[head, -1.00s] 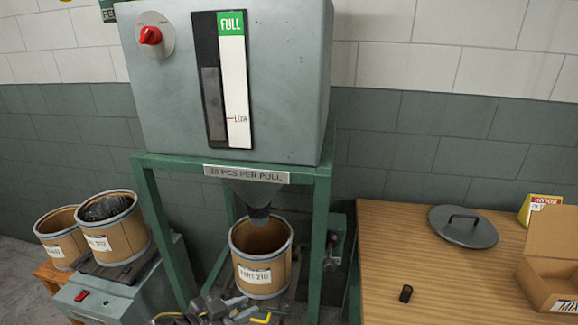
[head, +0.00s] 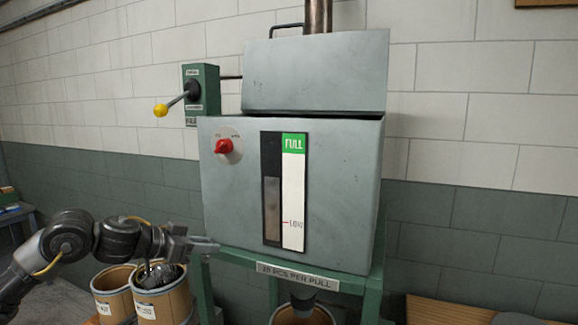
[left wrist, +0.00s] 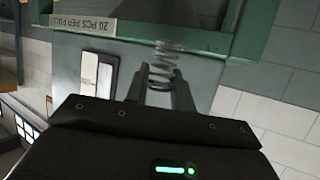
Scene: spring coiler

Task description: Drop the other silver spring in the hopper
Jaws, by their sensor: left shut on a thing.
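The hopper (head: 230,185) is a large grey-blue metal box on a green frame, with a FULL/LOW gauge (head: 292,190) on its front. In the left wrist view my left gripper (left wrist: 160,80) is shut on a silver spring (left wrist: 168,62), which sticks out past the fingertips. The spring is not clear in the head view. My right gripper is not in view.
Cardboard drums (head: 168,300) stand at lower left, one holding dark parts. Another drum (head: 300,316) is under the hopper's spout. A wooden table (head: 450,312) is at lower right.

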